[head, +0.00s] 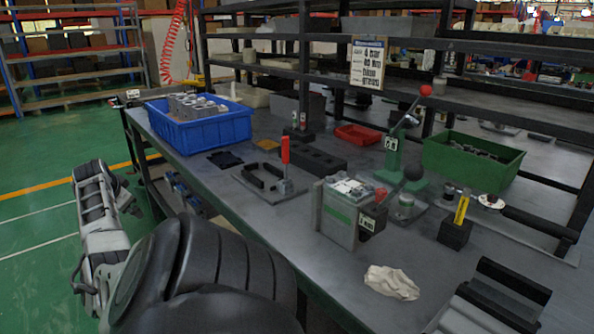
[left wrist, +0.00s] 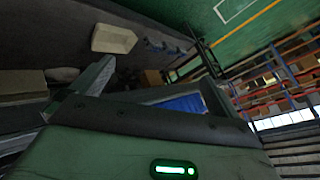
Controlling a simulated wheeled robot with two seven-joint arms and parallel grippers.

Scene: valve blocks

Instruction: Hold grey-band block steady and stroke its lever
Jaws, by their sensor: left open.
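I cannot tell for sure which block bears the grey band. A small black block (head: 455,233) with an upright yellow piece stands on the right of the bench. A small dark block (head: 298,134) with a red top stands near the middle back. Several grey blocks (head: 196,105) sit in the blue bin. My left arm hangs at the left edge of the head view, off the bench and away from these blocks. My left gripper (left wrist: 148,92) shows its fingers apart in the left wrist view, with nothing seen between them.
The bench (head: 330,268) carries a blue bin (head: 212,135), a fixture with a red handle (head: 285,150), a grey-green box (head: 342,215), a green lever press (head: 396,150), a green bin (head: 470,160) and a white rag (head: 391,282). My dark arm covers the bench's near left.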

